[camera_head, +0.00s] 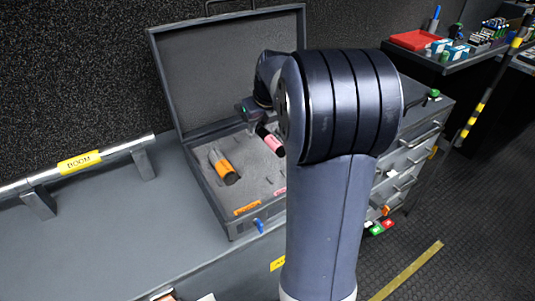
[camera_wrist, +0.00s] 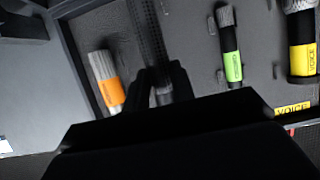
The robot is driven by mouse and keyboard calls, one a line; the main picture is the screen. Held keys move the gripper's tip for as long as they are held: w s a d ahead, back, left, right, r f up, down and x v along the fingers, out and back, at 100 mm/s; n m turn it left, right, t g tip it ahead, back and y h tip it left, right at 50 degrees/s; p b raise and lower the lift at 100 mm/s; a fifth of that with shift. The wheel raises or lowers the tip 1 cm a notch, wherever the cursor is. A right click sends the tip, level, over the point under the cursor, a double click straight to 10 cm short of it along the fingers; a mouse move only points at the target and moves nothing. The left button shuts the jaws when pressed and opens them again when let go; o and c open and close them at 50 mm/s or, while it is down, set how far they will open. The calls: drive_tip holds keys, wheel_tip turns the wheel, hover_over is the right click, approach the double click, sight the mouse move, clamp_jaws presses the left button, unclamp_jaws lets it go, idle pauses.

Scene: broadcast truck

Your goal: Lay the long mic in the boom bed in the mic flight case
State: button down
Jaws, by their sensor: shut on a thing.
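The long mic (camera_wrist: 148,35), with a dark mesh barrel, is between my gripper's fingers (camera_wrist: 163,82) in the wrist view. My gripper (camera_head: 247,112) is shut on it, over the open mic flight case (camera_head: 228,215). In the head view a dark cylinder with a pink band (camera_head: 270,138) shows just beside my gripper; it appears to be this mic. The mic lies over the strip between an orange-banded mic (camera_wrist: 106,80) and a green-banded mic (camera_wrist: 231,45). My arm hides the case's right part, and I cannot tell whether the long mic touches the foam.
A yellow-banded VOICE mic (camera_wrist: 303,45) lies at the right in the wrist view. The case lid (camera_head: 225,65) stands open behind. A rail labelled BOOM (camera_head: 80,161) runs left along the grey counter (camera_head: 120,235). A drawer cabinet (camera_head: 410,155) stands right.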

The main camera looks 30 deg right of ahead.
sight(266, 132)
wheel_tip(266, 132, down, 10)
drive_tip(key=shift+r+b, duration=0.15)
drive_tip(key=shift+b, duration=0.5)
drive_tip(key=c, duration=1.2)
unclamp_jaws()
drive_tip(key=p+v, duration=0.1)
drive_tip(key=v, duration=1.1)
